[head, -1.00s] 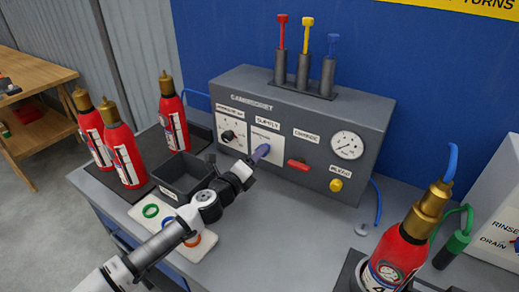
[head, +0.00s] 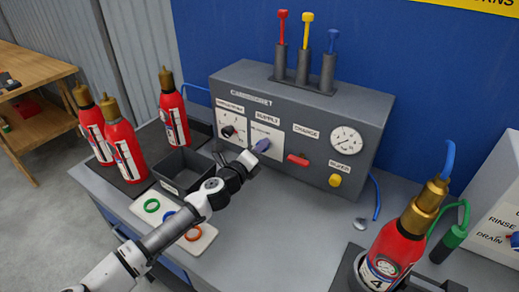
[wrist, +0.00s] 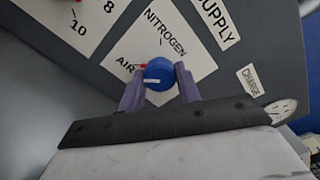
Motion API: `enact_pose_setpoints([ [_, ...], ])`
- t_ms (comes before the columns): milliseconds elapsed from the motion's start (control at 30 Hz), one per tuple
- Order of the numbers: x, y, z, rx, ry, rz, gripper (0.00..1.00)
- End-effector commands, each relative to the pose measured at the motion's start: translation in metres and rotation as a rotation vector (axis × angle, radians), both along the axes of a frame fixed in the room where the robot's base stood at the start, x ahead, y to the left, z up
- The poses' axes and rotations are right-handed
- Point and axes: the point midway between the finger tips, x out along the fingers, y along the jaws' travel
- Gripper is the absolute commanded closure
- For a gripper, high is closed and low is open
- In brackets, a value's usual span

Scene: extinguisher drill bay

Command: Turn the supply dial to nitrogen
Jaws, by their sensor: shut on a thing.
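The supply dial (wrist: 157,75) is a round blue knob with a short white bar on its face. It sits on a white plate (wrist: 128,45) lettered AIR at left and NITROGEN above. A small red mark shows at the knob's left edge, beside AIR. My gripper (wrist: 158,82) is shut on the dial, with one purple finger on each side of it.
The cabinet (head: 330,108) also carries a black knob (head: 228,131) at left, a red handle (head: 298,160), a yellow button (head: 335,180) and a gauge (head: 346,140). A dark open bin (head: 183,168) and red extinguishers (head: 128,155) stand left of my arm.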

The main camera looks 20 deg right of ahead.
Motion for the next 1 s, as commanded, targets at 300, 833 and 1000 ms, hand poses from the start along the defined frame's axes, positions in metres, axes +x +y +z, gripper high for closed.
enact_pose_setpoints([
  [300, -0.0002, -0.0001, -0.0024, 0.044, -0.056, -0.001, 0.89],
  [833, -0.0003, -0.0001, -0.0049, 0.316, -0.404, -0.002, 0.89],
  [1000, -0.0002, 0.0001, -0.0049, 0.416, -0.531, -0.002, 0.89],
])
